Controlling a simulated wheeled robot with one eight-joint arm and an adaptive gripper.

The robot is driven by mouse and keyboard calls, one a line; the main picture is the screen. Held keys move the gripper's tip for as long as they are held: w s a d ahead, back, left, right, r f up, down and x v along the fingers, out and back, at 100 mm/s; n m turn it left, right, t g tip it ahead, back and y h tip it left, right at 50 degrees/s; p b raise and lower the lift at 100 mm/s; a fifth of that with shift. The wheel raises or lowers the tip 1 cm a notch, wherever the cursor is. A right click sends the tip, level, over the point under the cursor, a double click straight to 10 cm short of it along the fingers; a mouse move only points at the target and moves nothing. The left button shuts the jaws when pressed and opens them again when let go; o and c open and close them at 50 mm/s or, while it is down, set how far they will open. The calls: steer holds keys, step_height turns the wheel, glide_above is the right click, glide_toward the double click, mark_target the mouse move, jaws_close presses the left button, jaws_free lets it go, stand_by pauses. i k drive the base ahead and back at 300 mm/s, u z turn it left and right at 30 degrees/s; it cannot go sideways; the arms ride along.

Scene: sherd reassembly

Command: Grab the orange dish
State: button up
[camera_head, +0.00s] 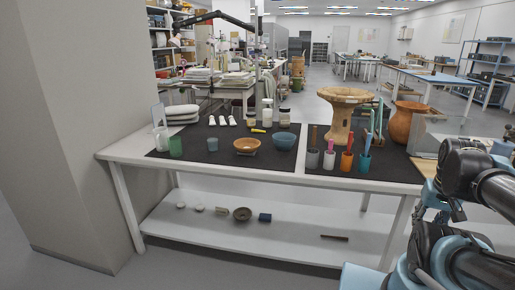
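The orange dish (247,145) is a shallow, round bowl on the dark mat (200,161) of the white table (130,153). It sits upright on or against something small and dark, and the blue bowl (284,140) stands close to its right. My arm shows at the right edge of the view, well away from the dish. My gripper is not in view.
A small blue-grey cup (213,144) and a green cup (175,146) stand left of the dish. White jars (267,117) and a yellow item (258,131) lie behind. Tool cups (347,161) stand right. A wall column (75,130) borders the table's left end.

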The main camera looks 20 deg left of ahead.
mark_target(244, 145)
steer(key=u, duration=1.55)
